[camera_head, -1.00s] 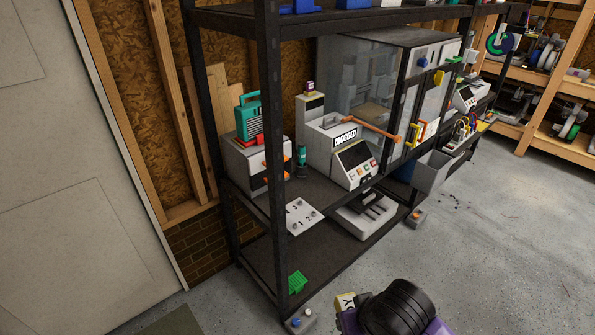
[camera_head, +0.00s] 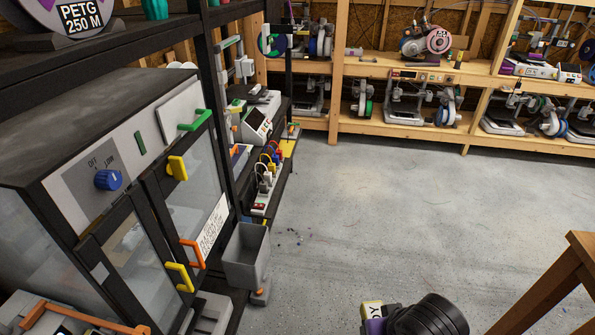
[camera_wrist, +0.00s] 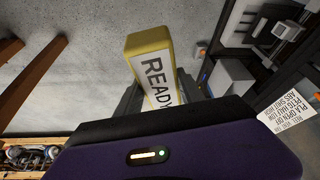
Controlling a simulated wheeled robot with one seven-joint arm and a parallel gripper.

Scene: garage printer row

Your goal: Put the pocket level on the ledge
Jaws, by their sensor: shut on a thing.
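My gripper (camera_wrist: 158,95) is shut on a yellow block (camera_wrist: 147,41) with a white face lettered READY. The block sticks out beyond the fingers, clear of any surface. In the camera_head view the block (camera_head: 372,309) shows at the bottom edge beside my dark wrist, over the concrete floor; the fingers are mostly hidden there. I see nothing that I can clearly tell is a pocket level. I cannot tell which surface is the ledge.
A glass-doored cabinet (camera_head: 123,185) with orange, yellow and green handles fills the left. A grey bin (camera_head: 246,258) hangs by the rack. Wooden shelves (camera_head: 350,68) with printers stand at the back. A wooden table (camera_head: 560,280) is at right. The middle floor is clear.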

